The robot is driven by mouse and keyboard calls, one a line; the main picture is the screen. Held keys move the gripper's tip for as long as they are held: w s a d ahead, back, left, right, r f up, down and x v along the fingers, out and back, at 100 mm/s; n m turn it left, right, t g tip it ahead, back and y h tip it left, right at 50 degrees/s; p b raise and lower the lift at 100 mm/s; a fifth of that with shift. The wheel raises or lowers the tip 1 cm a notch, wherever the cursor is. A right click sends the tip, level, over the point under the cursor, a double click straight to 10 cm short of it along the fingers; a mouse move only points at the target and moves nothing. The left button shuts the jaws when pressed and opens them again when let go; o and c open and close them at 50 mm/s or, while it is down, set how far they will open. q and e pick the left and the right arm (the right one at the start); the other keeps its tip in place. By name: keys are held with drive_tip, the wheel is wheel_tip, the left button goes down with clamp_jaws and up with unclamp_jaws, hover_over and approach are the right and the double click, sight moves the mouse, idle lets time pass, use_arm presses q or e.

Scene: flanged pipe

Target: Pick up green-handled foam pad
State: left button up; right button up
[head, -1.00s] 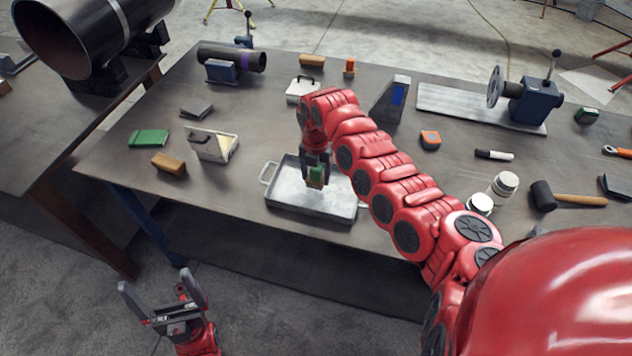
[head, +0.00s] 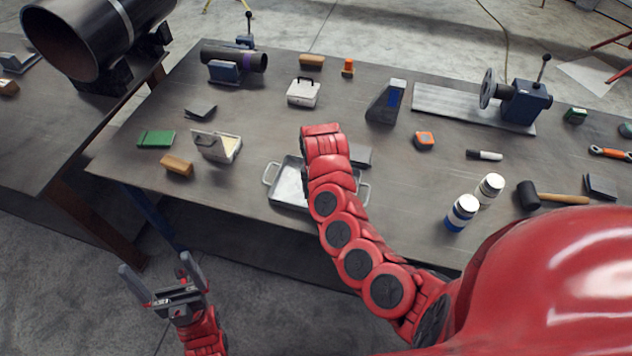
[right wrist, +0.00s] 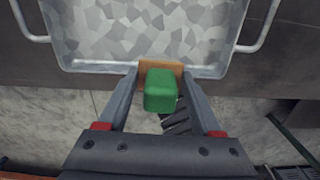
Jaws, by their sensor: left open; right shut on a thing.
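The green-handled foam pad (right wrist: 160,91) shows in the right wrist view as a green block handle on a tan-orange foam piece. My right gripper (right wrist: 161,78) is shut on it, a finger at each side. In that view the pad overlaps the near rim of the metal tray (right wrist: 150,35), with floor beyond; its height is unclear. In the head view my right arm hides the pad and right gripper, and the tray (head: 286,187) is partly covered. My left gripper (head: 155,263) is open and empty, below and in front of the table at lower left.
Left of the tray are a tan block (head: 176,166), an open box (head: 222,148) and a green box (head: 156,139). Two bottles (head: 462,213) and a mallet (head: 528,195) stand or lie at right. A black pipe (head: 85,35) is on the left table.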

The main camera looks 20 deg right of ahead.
drive_tip(key=shift+s+a, duration=0.3)
drive_tip(key=shift+s, duration=0.05)
drive_tip(key=shift+s+a+b, duration=0.15)
drive_tip(key=shift+s+b, duration=0.2)
drive_tip(key=shift+s, duration=0.8)
drive_tip(key=shift+s+a+r+p, duration=0.15)
drive_tip(key=shift+s+a, duration=0.05)
drive_tip(key=shift+s, duration=0.65)
drive_tip(key=shift+s+a+r+p, duration=0.1)
drive_tip(key=shift+s+a, duration=0.05)
drive_tip(key=shift+s, duration=0.65)
drive_tip(key=shift+s+a+r+p, duration=0.15)
drive_tip(key=shift+s+a, duration=0.05)
drive_tip(key=shift+s, duration=0.65)
